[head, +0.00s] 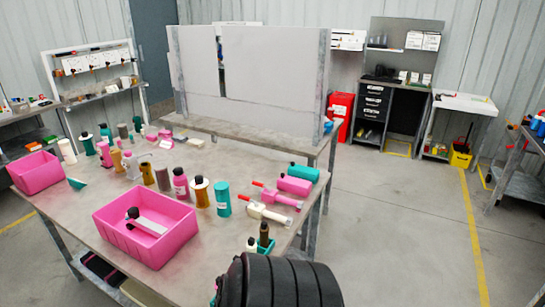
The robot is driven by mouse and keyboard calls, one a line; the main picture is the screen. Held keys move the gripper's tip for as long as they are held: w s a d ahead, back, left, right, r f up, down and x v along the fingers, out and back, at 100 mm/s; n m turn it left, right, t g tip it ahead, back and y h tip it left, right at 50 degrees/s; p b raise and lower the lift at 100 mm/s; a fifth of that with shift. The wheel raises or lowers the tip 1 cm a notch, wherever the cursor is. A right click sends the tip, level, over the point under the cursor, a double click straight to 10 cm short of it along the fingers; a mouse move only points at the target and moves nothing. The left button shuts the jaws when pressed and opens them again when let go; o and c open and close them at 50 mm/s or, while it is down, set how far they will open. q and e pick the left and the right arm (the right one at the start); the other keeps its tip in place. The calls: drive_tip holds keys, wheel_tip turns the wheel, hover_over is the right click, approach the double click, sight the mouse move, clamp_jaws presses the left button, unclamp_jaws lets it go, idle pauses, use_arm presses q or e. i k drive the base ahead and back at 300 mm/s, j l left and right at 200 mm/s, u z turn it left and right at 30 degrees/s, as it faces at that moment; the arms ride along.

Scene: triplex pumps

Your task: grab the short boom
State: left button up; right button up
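I cannot tell which thing is the short boom. Elongated parts lie on the right side of the large grey table (75,207): a white one with a red tip (265,212), a pink and white one with a red tip (280,198), and a pink cylinder with a teal end (293,185). A white bar with a black round end (150,226) lies in the pink bin (140,255) at the table's front. Neither gripper shows in the head view.
Several bottles and cans, among them a teal one (223,200), stand mid-table. Another pink bin (35,172) sits at the left. A grey upright panel (270,75) stands along the table's back. The floor to the right (400,210) is clear.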

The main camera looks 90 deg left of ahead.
sight(156, 229)
drive_tip(key=i+j+u, duration=0.15)
drive_tip(key=u, duration=0.3)
drive_tip(key=i+u, duration=0.45)
drive_tip(key=i+l+u, duration=0.1)
drive_tip(key=i+u, duration=0.15)
drive_tip(key=u, duration=0.2)
drive_tip(key=i+l+u, duration=0.15)
drive_tip(key=u, duration=0.3)
drive_tip(key=i, duration=0.1)
